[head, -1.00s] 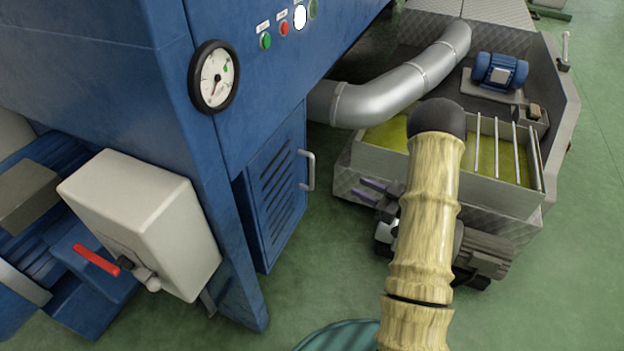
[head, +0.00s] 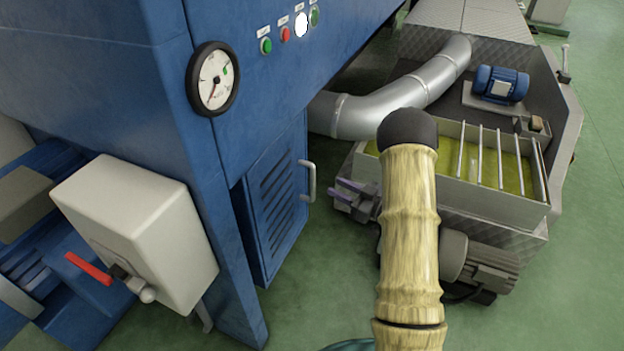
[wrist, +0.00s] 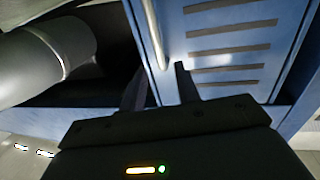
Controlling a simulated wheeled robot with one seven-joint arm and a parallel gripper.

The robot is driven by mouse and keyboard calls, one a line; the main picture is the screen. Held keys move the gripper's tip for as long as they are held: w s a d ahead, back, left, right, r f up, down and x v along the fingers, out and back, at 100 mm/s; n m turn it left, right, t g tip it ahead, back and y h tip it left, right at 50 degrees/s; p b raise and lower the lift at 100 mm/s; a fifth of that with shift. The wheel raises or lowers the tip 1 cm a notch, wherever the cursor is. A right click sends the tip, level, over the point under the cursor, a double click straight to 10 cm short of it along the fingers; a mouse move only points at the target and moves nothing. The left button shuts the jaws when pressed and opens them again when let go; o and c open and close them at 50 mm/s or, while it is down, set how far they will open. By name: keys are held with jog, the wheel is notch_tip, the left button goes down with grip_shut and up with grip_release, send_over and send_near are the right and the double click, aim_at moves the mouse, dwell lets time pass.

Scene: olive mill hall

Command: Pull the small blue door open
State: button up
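The small blue door (head: 276,200) is a slatted panel low on the blue machine, with a pale bar handle (head: 308,181) on its right side. A dark gap shows along its left edge; I cannot tell whether it stands ajar. My gripper (head: 341,193) is just right of the handle in the head view, its purple fingers apart and pointing left at it, with a small gap. In the wrist view the slatted door (wrist: 235,45) fills the upper right. The handle (wrist: 153,35) comes down between the two open fingers (wrist: 160,82), not gripped.
A white box (head: 135,230) with a red lever (head: 88,268) is left of the door. A silver pipe (head: 375,115) and a metal trough (head: 495,200) with yellow-green contents are to the right. Green floor (head: 310,270) lies free before the door.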

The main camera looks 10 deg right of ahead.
jog(key=b, duration=0.3)
send_over(313, 197)
jog(key=shift+w+d+f, duration=0.1)
jog(key=shift+d, duration=0.25)
jog(key=shift+w+a, duration=0.3)
grip_shut()
